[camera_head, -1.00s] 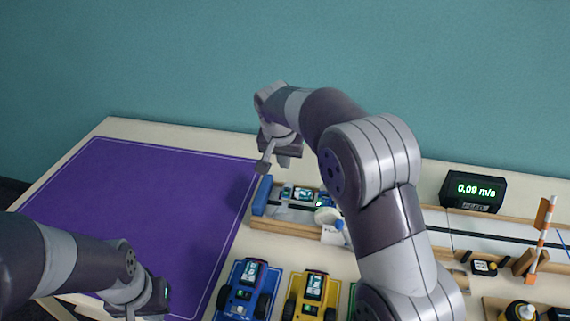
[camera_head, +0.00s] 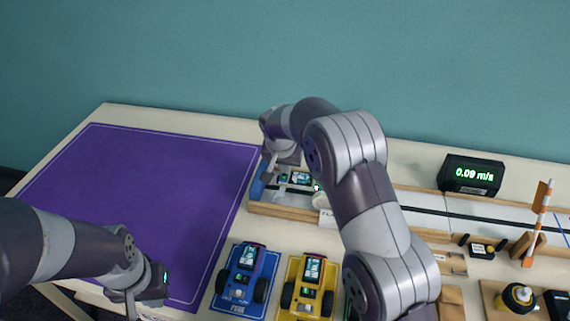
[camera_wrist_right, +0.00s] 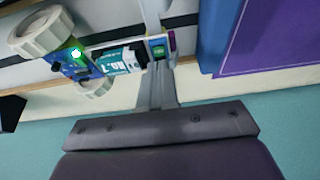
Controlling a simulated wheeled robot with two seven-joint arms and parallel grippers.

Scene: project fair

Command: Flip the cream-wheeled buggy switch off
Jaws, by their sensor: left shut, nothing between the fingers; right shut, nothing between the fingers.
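The cream-wheeled buggy (camera_head: 301,178) sits in the wooden-edged track, partly hidden by my right arm. In the right wrist view its cream wheels (camera_wrist_right: 42,32), battery pack (camera_wrist_right: 118,60) and a small blue-green part (camera_wrist_right: 158,47) at its end show; I cannot make out the switch lever or its position. My right gripper (camera_head: 266,180) is shut and empty at the buggy's left end. In the wrist view its fingertips (camera_wrist_right: 155,66) are right by that end; I cannot tell whether they touch. My left gripper (camera_head: 130,306) is shut and empty over the mat's front edge.
A purple mat (camera_head: 140,200) covers the table's left. A blue buggy (camera_head: 240,282) and a yellow buggy (camera_head: 308,290) stand in front of the track. A speed display (camera_head: 472,175) reads 0.09 m/s. A striped post (camera_head: 538,225) stands at right.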

